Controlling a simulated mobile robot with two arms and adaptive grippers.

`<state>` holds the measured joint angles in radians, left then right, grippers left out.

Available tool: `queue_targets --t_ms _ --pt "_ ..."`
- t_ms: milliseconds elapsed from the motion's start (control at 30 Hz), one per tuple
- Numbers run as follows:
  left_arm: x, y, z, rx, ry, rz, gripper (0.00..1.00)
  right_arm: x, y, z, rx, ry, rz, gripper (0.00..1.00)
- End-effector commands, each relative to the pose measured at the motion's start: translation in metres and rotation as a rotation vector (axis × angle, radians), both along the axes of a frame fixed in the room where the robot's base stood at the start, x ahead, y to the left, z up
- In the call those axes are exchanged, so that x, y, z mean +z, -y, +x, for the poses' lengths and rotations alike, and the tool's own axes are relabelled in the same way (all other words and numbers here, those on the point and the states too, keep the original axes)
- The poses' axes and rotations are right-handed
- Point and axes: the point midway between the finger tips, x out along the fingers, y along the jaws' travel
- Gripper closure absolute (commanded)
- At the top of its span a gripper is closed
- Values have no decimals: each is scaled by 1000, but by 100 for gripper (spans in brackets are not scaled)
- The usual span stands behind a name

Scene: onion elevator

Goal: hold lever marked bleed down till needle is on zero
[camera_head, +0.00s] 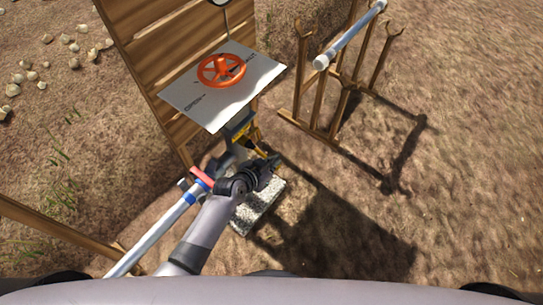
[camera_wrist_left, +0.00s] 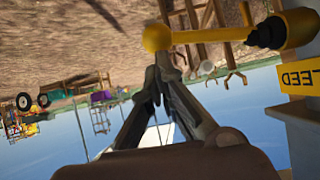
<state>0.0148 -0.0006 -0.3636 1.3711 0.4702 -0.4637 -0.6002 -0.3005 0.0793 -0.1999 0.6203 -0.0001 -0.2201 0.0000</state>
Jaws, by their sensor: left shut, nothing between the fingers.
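In the left wrist view, which is upside down, a yellow lever (camera_wrist_left: 205,36) ends in a round yellow knob (camera_wrist_left: 156,38) and comes from a black pivot (camera_wrist_left: 268,33). A yellow plate (camera_wrist_left: 298,79) reading "LEED", partly cut off, sits beside it. My left gripper (camera_wrist_left: 161,66) is shut and empty, its tips close above the knob; I cannot tell if they touch. In the head view my left gripper (camera_head: 274,163) is by the yellow lever (camera_head: 262,151), partly hiding it. A gauge (camera_head: 220,2) is cut off at the top edge; its needle cannot be read. My right gripper is not in view.
A white board (camera_head: 195,105) with an orange handwheel (camera_head: 221,70) stands before a wooden plank wall (camera_head: 150,50). A banded pipe (camera_head: 155,236) runs at lower left. A speckled block (camera_head: 258,208) lies below my gripper. A wooden rack (camera_head: 330,130) holds another pipe (camera_head: 350,36). Ground at right is clear.

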Motion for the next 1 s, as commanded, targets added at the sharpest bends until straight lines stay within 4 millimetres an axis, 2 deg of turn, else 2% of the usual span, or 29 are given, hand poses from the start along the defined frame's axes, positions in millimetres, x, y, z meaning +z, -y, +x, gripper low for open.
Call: queue_targets --t_ms 267,433,1000 --pt "-25 4 -3 0 102 143 100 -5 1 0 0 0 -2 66" --pt "-35 2 -2 -1 103 145 100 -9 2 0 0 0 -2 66" --pt "-41 2 -3 -1 97 142 100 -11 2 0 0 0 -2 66"
